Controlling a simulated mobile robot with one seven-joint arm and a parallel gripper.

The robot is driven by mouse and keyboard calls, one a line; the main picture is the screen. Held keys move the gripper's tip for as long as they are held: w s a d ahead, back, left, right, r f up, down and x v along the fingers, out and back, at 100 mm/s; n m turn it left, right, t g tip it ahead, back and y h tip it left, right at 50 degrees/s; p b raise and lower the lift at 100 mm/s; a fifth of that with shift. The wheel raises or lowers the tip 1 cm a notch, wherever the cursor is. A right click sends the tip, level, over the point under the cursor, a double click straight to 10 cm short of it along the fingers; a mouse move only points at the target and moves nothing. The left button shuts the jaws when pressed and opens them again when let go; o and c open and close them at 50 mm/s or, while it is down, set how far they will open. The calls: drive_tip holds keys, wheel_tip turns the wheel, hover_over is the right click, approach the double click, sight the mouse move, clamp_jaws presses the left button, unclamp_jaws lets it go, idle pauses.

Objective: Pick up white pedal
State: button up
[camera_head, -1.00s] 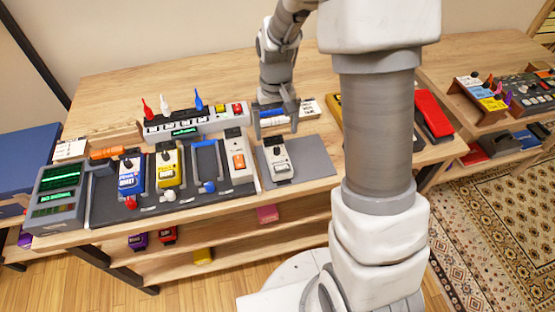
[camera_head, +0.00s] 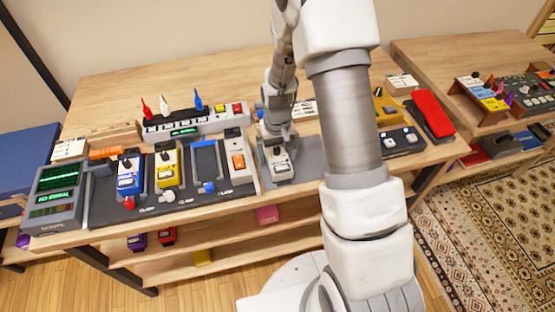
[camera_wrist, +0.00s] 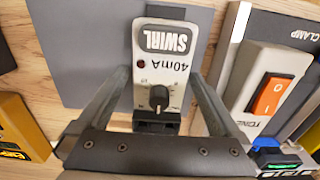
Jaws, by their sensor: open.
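The white pedal (camera_head: 281,167) stands on a grey mat (camera_head: 309,158) on the wooden bench, just right of the pedal row. In the wrist view the pedal (camera_wrist: 160,55) shows a "SWIRL" label, "40mA" lettering and a black knob. My gripper (camera_head: 278,148) is over the far, knob end of the pedal. In the wrist view my gripper (camera_wrist: 155,95) is open, with one finger on each side of the pedal. A gap shows by the right finger; whether the left finger touches cannot be told.
A dark board (camera_head: 107,211) with blue and yellow pedals and a white switch box (camera_head: 238,158) stands close left of the white pedal. A white power strip (camera_head: 180,126) with coloured plugs lies behind. A red pedal (camera_head: 433,113) is at right. Grey mat is bare right of the pedal.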

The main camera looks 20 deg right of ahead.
clamp_jaws()
idle(0.5)
drive_tip(key=shift+r, duration=0.1)
